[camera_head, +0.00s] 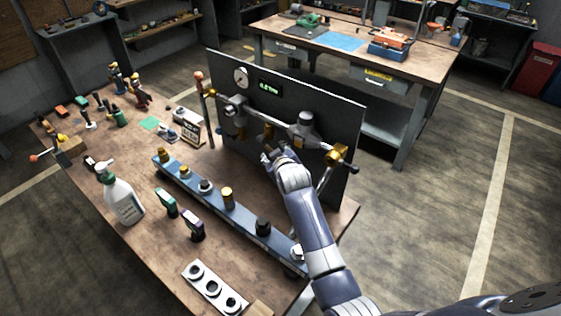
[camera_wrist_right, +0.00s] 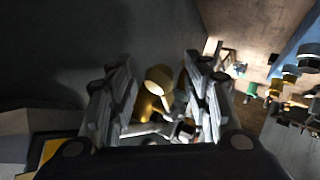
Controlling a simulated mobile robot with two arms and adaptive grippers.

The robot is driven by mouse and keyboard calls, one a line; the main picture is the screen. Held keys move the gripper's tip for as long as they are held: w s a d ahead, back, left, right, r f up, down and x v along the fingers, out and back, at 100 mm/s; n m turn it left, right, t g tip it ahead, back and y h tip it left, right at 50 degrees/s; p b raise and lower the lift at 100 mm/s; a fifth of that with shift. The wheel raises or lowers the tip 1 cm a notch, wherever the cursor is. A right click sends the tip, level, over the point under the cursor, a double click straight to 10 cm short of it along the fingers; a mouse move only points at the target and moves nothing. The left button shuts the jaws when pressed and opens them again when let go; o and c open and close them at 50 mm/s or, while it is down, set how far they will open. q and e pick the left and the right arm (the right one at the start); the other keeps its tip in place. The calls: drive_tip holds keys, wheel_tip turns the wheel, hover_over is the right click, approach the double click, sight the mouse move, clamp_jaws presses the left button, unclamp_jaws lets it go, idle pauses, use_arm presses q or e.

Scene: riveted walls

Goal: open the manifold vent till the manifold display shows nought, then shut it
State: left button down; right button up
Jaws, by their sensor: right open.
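The manifold display (camera_head: 270,88) is a small dark box with green characters on the upright dark panel (camera_head: 335,108); its reading is too small to make out surely. A horizontal pipe manifold with grey and brass fittings runs across the panel below it. My right gripper (camera_head: 270,153) is in front of the panel, just below the pipe. In the right wrist view my right gripper (camera_wrist_right: 158,105) is open, with a yellow brass fitting (camera_wrist_right: 155,88) showing between its fingers. I cannot tell whether they touch it, or whether this is the vent. My left gripper is out of view.
A round gauge (camera_head: 241,77) sits left of the display. A blue rail (camera_head: 215,202) with several fittings lies along the bench in front of the panel. A white bottle (camera_head: 122,198) and a plate with round holes (camera_head: 214,288) are nearer. Another bench (camera_head: 425,75) stands behind.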

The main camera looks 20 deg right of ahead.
drive_tip(key=v, duration=1.1)
